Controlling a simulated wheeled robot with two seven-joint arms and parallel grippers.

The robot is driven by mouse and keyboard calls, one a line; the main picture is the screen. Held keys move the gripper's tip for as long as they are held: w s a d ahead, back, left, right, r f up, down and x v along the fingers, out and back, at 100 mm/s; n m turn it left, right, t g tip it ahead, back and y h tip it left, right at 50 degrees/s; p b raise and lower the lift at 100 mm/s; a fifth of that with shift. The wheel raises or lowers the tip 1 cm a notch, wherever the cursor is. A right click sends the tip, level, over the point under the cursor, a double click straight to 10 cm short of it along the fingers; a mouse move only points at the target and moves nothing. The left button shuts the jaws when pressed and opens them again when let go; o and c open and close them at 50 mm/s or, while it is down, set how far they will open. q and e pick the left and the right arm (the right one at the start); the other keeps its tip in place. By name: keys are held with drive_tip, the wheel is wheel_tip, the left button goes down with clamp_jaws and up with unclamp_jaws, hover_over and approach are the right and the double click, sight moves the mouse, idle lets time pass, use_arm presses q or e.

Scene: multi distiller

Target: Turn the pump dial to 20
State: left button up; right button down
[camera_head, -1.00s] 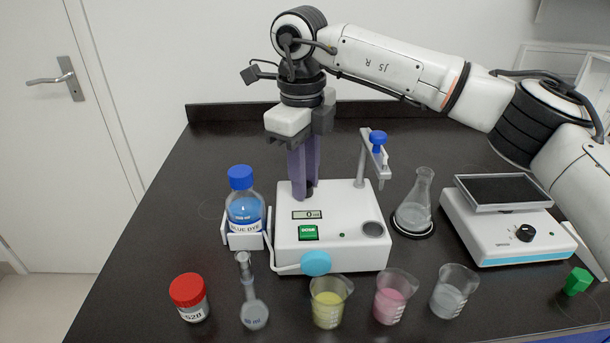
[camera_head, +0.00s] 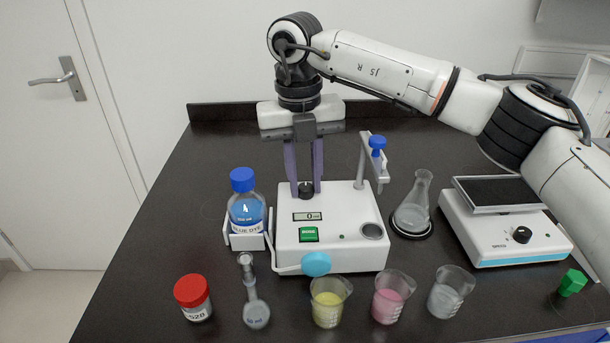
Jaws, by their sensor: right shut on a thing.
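The pump (camera_head: 345,253) is a white box with a small display (camera_head: 307,216) that appears to read 0 and a green button (camera_head: 309,234) below it. Its dial (camera_head: 306,189) is a small black knob on top, near the back left. My right gripper (camera_head: 305,186) points straight down from above with its purple fingers on the left and right sides of the dial. It is shut on the dial, which partly shows between the fingertips. My left gripper is out of view.
A blue dye bottle (camera_head: 246,211) stands left of the pump. A post with a blue knob (camera_head: 377,143), a flask (camera_head: 414,204) and a white balance-like device (camera_head: 510,243) are to the right. A red-capped jar (camera_head: 193,297) and several glass vessels line the front.

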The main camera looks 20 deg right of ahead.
sight(302, 185)
drive_tip(key=m, duration=0.4)
drive_tip(key=shift+r+m+p, duration=0.1)
drive_tip(key=shift+m+p, duration=0.2)
drive_tip(key=shift+w+m, duration=0.1)
drive_tip(key=shift+m, duration=1.7)
drive_tip(key=c, duration=1.5)
unclamp_jaws()
drive_tip(key=r, duration=1)
drive_tip(key=shift+w+a+r+p, duration=0.1)
drive_tip(key=shift+w+a+p, duration=0.1)
drive_tip(key=shift+p, duration=0.15)
